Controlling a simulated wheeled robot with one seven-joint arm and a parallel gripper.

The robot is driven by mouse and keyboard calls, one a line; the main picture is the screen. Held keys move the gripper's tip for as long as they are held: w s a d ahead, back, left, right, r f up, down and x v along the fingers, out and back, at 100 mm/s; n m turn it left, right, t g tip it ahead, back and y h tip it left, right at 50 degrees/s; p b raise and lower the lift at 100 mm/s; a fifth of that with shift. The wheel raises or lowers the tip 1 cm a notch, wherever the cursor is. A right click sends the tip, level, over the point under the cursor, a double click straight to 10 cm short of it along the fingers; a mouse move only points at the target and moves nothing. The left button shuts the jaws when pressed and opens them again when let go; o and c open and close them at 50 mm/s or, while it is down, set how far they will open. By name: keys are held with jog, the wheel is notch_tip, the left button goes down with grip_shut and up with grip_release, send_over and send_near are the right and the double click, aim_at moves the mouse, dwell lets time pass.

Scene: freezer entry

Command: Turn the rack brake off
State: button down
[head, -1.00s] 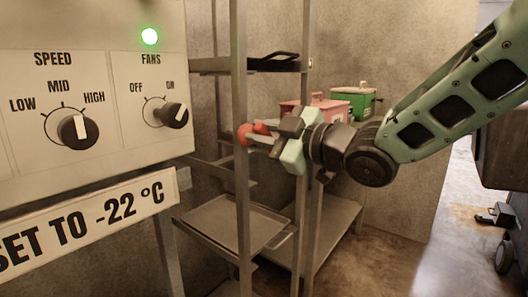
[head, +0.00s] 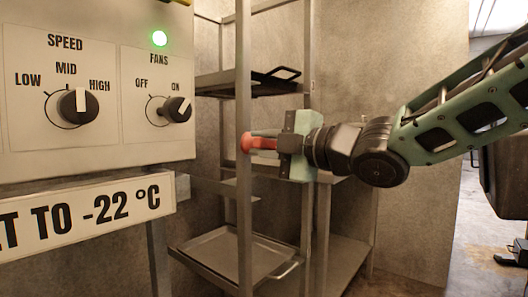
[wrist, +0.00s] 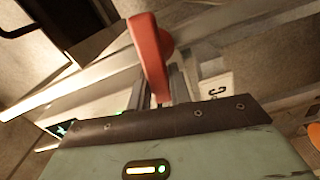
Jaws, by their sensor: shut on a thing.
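The red brake lever (head: 262,143) is at the front upright of the metal rack (head: 244,80). My gripper (head: 277,144) comes in from the right, and its jaws are shut on the lever. In the wrist view the red lever (wrist: 148,50) stands up between the narrow fingers (wrist: 163,88) of my gripper. The fingers partly hide its lower end. A white label with dark lettering (wrist: 217,90) shows beside the fingers; I cannot read it fully.
A control panel (head: 100,130) with SPEED and FANS knobs and a lit green lamp (head: 159,38) is at left. A temperature sign (head: 85,220) hangs below it. The rack holds a dark tray (head: 265,82) above and a metal tray (head: 235,255) below.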

jog(key=shift+f, duration=0.1)
dwell(0.3)
jog(key=c, duration=1.3)
grip_release()
jog(key=shift+s, duration=0.1)
jog(key=shift+p+v, duration=1.5)
jog(key=shift+v, duration=7.15)
